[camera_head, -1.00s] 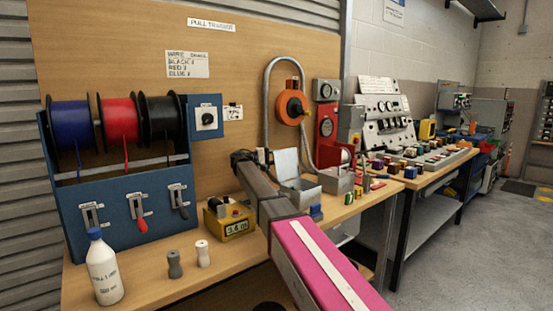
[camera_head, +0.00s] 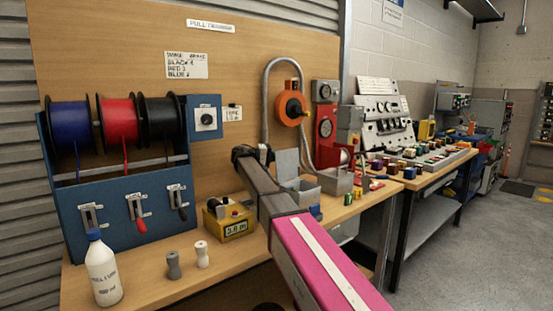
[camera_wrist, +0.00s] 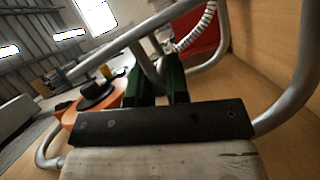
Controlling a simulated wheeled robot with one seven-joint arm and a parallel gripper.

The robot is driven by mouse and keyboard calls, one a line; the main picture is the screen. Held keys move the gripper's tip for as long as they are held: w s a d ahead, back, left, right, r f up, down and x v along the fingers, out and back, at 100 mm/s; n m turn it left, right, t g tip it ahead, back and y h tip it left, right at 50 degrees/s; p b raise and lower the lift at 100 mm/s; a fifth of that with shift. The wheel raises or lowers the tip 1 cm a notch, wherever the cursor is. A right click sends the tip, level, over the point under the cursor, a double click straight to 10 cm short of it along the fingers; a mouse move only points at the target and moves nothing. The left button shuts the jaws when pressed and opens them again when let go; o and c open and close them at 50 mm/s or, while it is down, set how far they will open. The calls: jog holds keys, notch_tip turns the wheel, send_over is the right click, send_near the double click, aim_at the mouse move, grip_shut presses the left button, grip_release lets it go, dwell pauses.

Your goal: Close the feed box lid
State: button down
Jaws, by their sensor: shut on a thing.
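The feed box, which I take to be the small grey box (camera_head: 303,193) on the bench, has its grey lid (camera_head: 287,163) standing up at the back. My gripper (camera_head: 263,153) is beside the lid's left edge, partly hidden by my arm; I cannot tell there whether it touches the lid. In the wrist view, the dark green fingers of my gripper (camera_wrist: 155,85) are close together, with a thin grey bar (camera_wrist: 146,65) between them. What that bar belongs to is not clear.
A grey conduit loop (camera_head: 267,85) and an orange reel (camera_head: 291,106) stand behind the box. An open grey bin (camera_head: 335,183) is to its right. A yellow meter (camera_head: 229,222), a bottle (camera_head: 102,270) and a spool rack (camera_head: 115,205) are to the left.

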jog(key=shift+s+d, duration=0.35)
jog(key=shift+s, duration=0.25)
jog(key=s+d+f+m+t+y, duration=0.2)
jog(key=s+d+m+y, duration=0.2)
jog(key=s+d+m, duration=0.3)
jog(key=shift+s+f+m+t+y, duration=0.3)
jog(key=shift+s+m, duration=0.7)
jog(key=shift+s, duration=0.75)
jog(key=c, duration=1.2)
grip_release()
jog(key=shift+o, duration=0.2)
jog(key=shift+r, duration=0.1)
jog(key=v, duration=1)
jog(key=shift+a, duration=0.35)
jog(key=shift+s, duration=0.15)
